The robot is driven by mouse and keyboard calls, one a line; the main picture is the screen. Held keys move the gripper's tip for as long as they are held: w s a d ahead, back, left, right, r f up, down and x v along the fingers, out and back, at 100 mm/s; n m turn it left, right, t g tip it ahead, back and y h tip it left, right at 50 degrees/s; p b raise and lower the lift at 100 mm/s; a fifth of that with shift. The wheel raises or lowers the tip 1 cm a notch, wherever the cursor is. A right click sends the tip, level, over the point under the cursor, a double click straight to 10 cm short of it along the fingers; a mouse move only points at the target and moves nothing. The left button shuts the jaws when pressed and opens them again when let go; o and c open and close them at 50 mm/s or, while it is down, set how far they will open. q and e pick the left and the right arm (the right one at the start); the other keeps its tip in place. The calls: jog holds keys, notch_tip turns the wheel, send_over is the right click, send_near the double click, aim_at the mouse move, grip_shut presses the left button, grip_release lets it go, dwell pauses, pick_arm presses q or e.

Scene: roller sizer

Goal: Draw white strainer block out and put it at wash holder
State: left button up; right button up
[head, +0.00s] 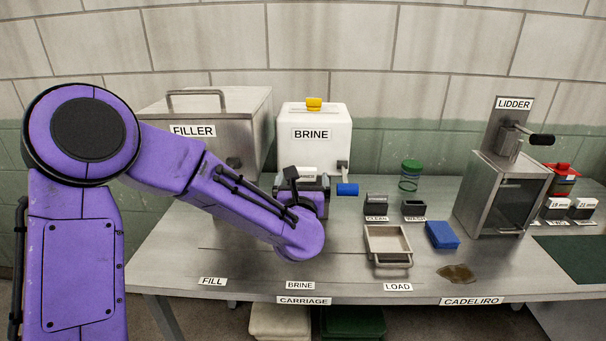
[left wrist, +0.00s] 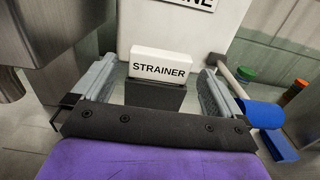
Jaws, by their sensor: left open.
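The white strainer block (left wrist: 160,64), lettered STRAINER, sits upright in a dark holder (left wrist: 155,95) at the front of the white BRINE machine (head: 315,150). In the head view only a small white part of the block (head: 308,172) shows above my gripper. My left gripper (head: 303,184) is open at the holder. In the left wrist view its fingers (left wrist: 158,78) stand on either side of the block, with visible gaps. The small dark wash holder (head: 413,207) stands on the table to the right, its label apparently reading WASH. My right gripper is not in view.
A dark CLEAN holder (head: 376,203) stands left of the wash holder. A blue-handled lever (head: 347,189) juts out right of my gripper. A metal tray (head: 388,240), blue sponge (head: 441,235) and brown puddle (head: 457,273) lie in front; a green-lidded jar (head: 410,176) stands behind.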

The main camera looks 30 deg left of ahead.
aim_at(302, 177)
pick_arm(q)
jog(key=x, duration=0.3)
jog(key=shift+w+a+p, duration=0.1)
jog(key=shift+w+p, duration=0.05)
jog(key=shift+p, duration=0.25)
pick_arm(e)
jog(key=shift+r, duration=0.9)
pick_arm(q)
jog(key=c, duration=1)
notch_tip(302, 177, up, 9)
jog(key=shift+r+b, duration=0.15)
jog(key=shift+b, duration=0.9)
jog(key=shift+r, duration=0.4)
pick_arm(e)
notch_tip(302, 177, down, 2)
